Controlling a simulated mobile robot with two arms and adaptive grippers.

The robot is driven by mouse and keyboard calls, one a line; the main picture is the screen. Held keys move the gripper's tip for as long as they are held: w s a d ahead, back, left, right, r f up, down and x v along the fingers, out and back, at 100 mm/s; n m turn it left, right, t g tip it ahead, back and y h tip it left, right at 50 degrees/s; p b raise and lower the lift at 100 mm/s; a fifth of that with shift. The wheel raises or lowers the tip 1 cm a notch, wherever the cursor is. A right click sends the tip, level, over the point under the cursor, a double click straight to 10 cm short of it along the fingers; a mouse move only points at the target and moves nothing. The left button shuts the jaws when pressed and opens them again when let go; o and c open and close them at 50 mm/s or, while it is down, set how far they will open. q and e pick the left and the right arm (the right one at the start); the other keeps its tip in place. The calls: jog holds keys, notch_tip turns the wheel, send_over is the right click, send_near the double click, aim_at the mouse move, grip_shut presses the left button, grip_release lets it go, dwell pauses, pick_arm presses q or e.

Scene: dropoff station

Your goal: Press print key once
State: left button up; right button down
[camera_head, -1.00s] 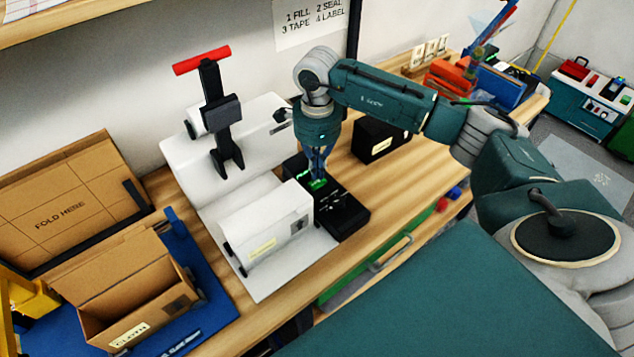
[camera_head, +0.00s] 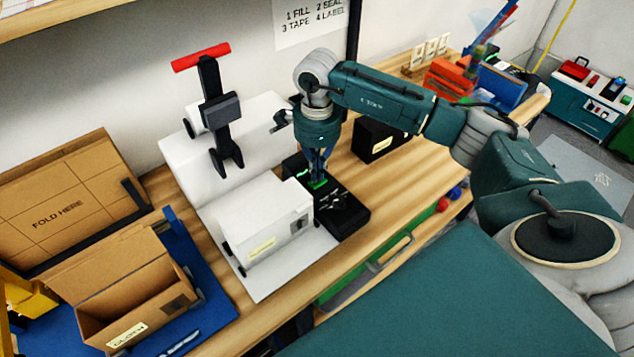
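The black key device (camera_head: 350,217) sits on the wooden bench, right of the white machine. I cannot read which key is the print key. My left gripper is not in view.
A white machine (camera_head: 265,225) stands left of the device, with a red-handled tape dispenser (camera_head: 220,115) behind. An open cardboard box (camera_head: 135,300) sits on a blue mat (camera_head: 215,305) at left. A black box (camera_head: 377,140) stands behind my gripper. Bare bench (camera_head: 425,155) lies to the right.

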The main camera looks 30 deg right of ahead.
jog(key=shift+f+b, duration=0.5)
jog(key=shift+f, duration=0.15)
jog(key=shift+r, duration=0.15)
jog(key=shift+r+p, duration=2.05)
jog(key=shift+r, duration=1.35)
